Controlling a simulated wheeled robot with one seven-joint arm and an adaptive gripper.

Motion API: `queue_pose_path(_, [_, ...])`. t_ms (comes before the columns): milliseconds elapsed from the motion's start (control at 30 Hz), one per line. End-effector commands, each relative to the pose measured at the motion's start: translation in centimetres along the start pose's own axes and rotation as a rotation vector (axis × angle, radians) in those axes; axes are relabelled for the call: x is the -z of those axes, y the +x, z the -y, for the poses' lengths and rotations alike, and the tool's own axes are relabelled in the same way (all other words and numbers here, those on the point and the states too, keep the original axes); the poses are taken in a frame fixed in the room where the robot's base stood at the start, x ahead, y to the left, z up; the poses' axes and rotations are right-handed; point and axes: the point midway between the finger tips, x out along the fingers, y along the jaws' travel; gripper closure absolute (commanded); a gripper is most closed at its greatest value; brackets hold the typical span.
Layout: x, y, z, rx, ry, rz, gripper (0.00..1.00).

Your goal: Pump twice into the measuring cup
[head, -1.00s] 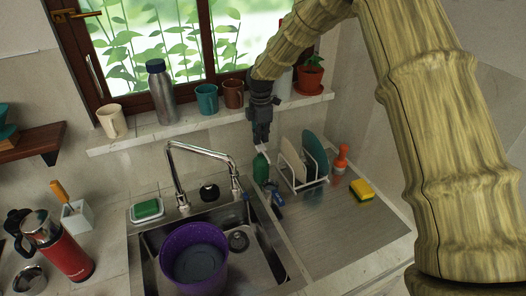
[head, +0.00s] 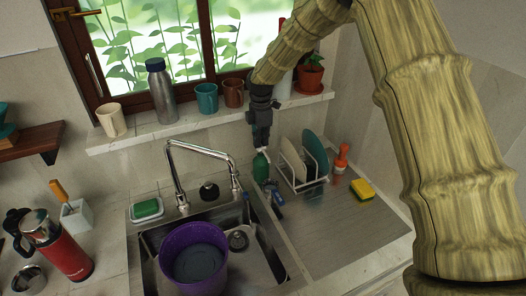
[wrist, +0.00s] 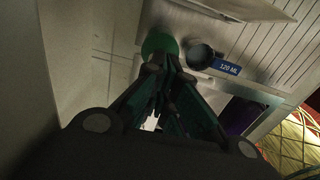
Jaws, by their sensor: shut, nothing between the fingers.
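A green pump bottle (head: 261,169) with a pale pump head stands at the back of the counter, right of the sink. My gripper (head: 262,147) is shut and points down right over the pump head, at or against it; the exact contact is too small to tell. In the wrist view the green bottle (wrist: 160,44) shows beyond my shut fingers (wrist: 160,88), which hide part of it. The measuring cup (wrist: 199,54), dark with a blue handle marked 120 ML, sits beside the bottle. In the head view its blue handle (head: 277,198) points toward the front.
A dish rack (head: 303,180) with plates stands close to the right of the bottle. The faucet (head: 200,150) and sink with a purple pot (head: 165,255) lie left. An orange-handled brush (head: 341,160) and yellow sponge (head: 362,189) are right. The front drainboard is clear.

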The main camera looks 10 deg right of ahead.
Motion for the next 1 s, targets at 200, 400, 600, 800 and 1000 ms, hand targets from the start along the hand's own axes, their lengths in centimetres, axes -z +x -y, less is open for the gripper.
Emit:
queue_pose_path(200, [0.0, 0.8, 0.0, 0.001, 0.000, 0.000, 1.00])
queue_pose_path(400, [0.0, 1.4, 0.0, 0.002, 0.000, 0.000, 1.00])
queue_pose_path(600, [0.0, 1.8, 0.1, 0.002, 0.000, 0.000, 1.00])
queue_pose_path(800, [0.0, 1.8, 0.1, 0.002, 0.000, 0.000, 1.00])
queue_pose_path(1000, [0.0, 1.9, 0.1, 0.003, 0.000, 0.000, 1.00])
